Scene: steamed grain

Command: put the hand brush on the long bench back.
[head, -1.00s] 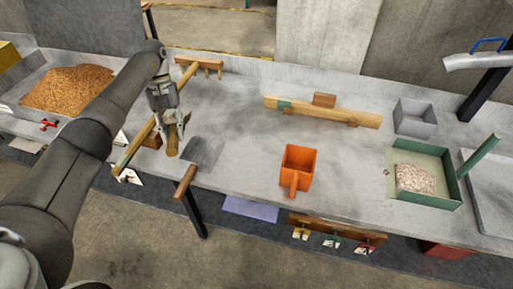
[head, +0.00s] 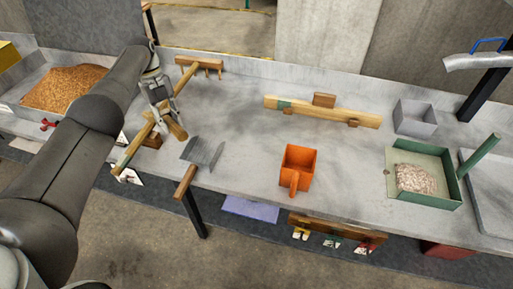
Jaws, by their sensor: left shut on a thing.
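My left gripper (head: 169,114) is over the left part of the long grey bench (head: 245,105). It is shut on a short wooden piece (head: 178,129), which I take to be the hand brush. The piece is tilted and seems to be just above the bench top. Its upper part is hidden by the fingers, and I cannot make out bristles. It is close beside the long rake handle (head: 131,153). The bench's back strip, along the low wall, lies further away, to the upper right. My right gripper is not in view.
The wooden rake head (head: 200,64) is behind the gripper. A metal-bladed scraper (head: 203,151) overhangs the front edge. An orange scoop (head: 298,166), a wooden beam (head: 340,115), a grey box (head: 415,118) and a green tray (head: 448,162) stand to the right. The middle back is clear.

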